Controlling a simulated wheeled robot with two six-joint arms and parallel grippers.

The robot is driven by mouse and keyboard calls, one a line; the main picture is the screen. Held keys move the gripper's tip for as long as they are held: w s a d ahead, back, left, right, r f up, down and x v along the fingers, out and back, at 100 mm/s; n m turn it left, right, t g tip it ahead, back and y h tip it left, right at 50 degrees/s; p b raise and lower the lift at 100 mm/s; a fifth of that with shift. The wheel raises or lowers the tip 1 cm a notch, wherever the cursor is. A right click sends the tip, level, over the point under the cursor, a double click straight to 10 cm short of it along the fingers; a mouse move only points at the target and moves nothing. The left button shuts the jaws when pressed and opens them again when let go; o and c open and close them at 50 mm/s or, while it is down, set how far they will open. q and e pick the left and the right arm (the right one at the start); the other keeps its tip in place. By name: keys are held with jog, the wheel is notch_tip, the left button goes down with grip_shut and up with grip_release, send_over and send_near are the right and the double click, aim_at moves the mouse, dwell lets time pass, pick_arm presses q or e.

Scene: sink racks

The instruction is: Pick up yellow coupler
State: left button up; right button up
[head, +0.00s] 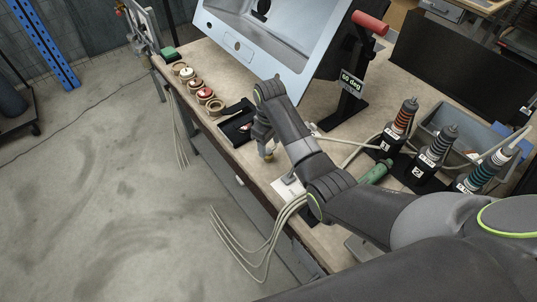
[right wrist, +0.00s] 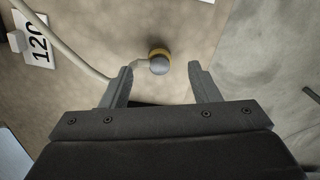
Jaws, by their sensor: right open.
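The yellow coupler (right wrist: 159,65) shows in the right wrist view as a grey rounded top with a yellow band. It sits between and a little beyond the tips of my right gripper (right wrist: 160,72), with clear gaps on both sides. A pale hose joins it from the left. In the head view the coupler (head: 268,156) shows small and yellow just below my right gripper (head: 265,142), near the bench's front edge. My right gripper is open and empty. My left gripper is in neither view.
A white card (right wrist: 34,42) marked 120 lies left of the coupler. A black tray (head: 236,127) and several round pots lie along the bench edge. Numbered stands (head: 389,142) with ribbed plugs and a green cylinder (head: 375,172) are to the right. Hoses hang over the edge.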

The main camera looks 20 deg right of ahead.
aim_at(269, 151)
jog(key=shift+f, duration=0.55)
jog(key=shift+w+a+f, duration=0.1)
jog(key=shift+f, duration=1)
jog(key=shift+w+f, duration=0.1)
jog(key=shift+f, duration=1)
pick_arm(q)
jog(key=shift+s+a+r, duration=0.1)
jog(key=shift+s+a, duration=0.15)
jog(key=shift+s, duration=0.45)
pick_arm(e)
jog(key=shift+c, duration=0.4)
jog(key=c, duration=0.9)
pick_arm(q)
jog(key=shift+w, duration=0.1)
pick_arm(e)
jog(key=shift+r, duration=0.2)
notch_tip(269, 151, up, 10)
jog(key=shift+f, duration=0.15)
